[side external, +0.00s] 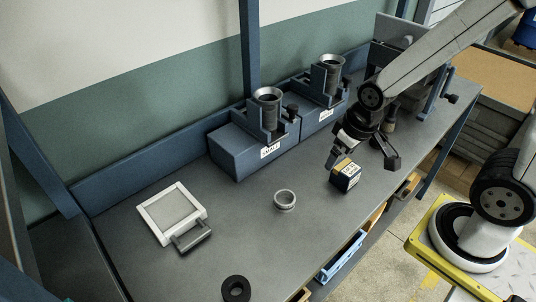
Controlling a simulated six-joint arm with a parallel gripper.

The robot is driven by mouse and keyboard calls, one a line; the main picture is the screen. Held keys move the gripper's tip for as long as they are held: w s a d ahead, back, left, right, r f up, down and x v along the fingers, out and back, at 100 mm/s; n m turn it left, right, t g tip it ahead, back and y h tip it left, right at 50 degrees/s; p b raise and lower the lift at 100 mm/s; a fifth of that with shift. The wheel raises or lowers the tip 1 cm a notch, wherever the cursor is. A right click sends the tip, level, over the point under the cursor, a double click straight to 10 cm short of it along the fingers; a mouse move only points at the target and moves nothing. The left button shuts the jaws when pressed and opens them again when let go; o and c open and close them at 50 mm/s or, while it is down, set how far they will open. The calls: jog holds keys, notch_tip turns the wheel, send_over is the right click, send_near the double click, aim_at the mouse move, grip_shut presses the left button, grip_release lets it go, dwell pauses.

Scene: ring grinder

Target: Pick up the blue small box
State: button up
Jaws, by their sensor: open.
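The small box (346,176) stands on the grey workbench (240,215), right of the middle in the side view. It is dark blue with a yellowish top and a pale label. My gripper (362,160) is open above and beside it. One finger is close to the box's upper left edge and the other is to its right. I cannot tell whether either finger touches the box. My gripper hides part of the bench behind the box.
A metal ring (285,199) and a black ring (236,289) lie on the bench. A white square tray with a handle (172,213) lies at the left. Two blue machines (240,150) (318,118) stand along the back. The bench's front edge is close to the box.

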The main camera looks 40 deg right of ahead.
jog(key=n+g+h, duration=0.5)
jog(key=n+h, duration=0.6)
jog(key=n, duration=0.4)
send_near(342, 171)
jog(key=s, duration=0.1)
jog(key=s+d+f, duration=0.2)
jog(key=shift+s+d, duration=0.15)
jog(key=shift+s, duration=0.25)
jog(key=w+n+t+h, duration=0.1)
jog(key=w+f+n+t+h, duration=0.1)
jog(key=shift+n+h, duration=0.3)
jog(key=shift+n, duration=0.1)
jog(key=shift+x, duration=1.2)
jog(key=shift+f, duration=0.15)
